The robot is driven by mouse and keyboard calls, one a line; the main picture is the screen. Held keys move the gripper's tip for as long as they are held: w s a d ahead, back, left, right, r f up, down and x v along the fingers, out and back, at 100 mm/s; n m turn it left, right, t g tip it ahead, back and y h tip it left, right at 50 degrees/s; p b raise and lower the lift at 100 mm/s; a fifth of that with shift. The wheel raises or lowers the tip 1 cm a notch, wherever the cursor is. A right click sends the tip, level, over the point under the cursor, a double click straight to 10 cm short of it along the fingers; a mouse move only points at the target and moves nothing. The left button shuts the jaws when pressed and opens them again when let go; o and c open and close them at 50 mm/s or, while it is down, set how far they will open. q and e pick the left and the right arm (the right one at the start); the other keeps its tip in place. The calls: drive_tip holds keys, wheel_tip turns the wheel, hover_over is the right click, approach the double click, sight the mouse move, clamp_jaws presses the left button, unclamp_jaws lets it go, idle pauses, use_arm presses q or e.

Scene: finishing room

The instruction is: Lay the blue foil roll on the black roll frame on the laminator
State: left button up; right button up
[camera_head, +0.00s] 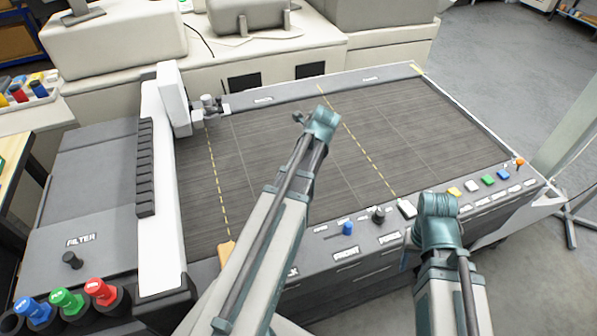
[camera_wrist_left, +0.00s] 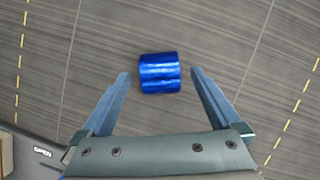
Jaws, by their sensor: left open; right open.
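The blue foil roll (camera_wrist_left: 160,73) is a short, shiny blue cylinder lying on the dark striped bed in the left wrist view. My left gripper (camera_wrist_left: 160,70) is open above it. The fingertips show on either side of the roll with a gap at each side, and nothing is held. In the head view the left wrist (camera_head: 321,122) hangs over the middle of the bed and hides the roll. My right gripper (camera_head: 405,250) is open, partly hidden by its own wrist near the front panel. I cannot make out the laminator or the black roll frame.
The flatbed machine's dark bed (camera_head: 430,125) is clear to the right. A white gantry (camera_head: 163,180) crosses its left side. A blue knob (camera_head: 347,228) and several coloured buttons line the front. Blue, green and red caps (camera_head: 67,301) stand at lower left.

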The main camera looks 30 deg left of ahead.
use_arm(q)
drive_tip(key=b+x, duration=0.2)
drive_tip(key=x, duration=0.1)
drive_tip(key=shift+f, duration=0.15)
use_arm(e)
wheel_tip(320, 180, down, 3)
use_arm(q)
clamp_jaws()
use_arm(e)
drive_tip(key=shift+r, duration=0.15)
use_arm(q)
wheel_tip(320, 180, up, 10)
drive_tip(key=p, duration=1)
use_arm(e)
wheel_tip(320, 180, up, 10)
use_arm(q)
wheel_tip(320, 180, down, 5)
drive_tip(key=b, duration=0.5)
use_arm(e)
wheel_tip(320, 180, down, 5)
drive_tip(key=shift+f, duration=0.1)
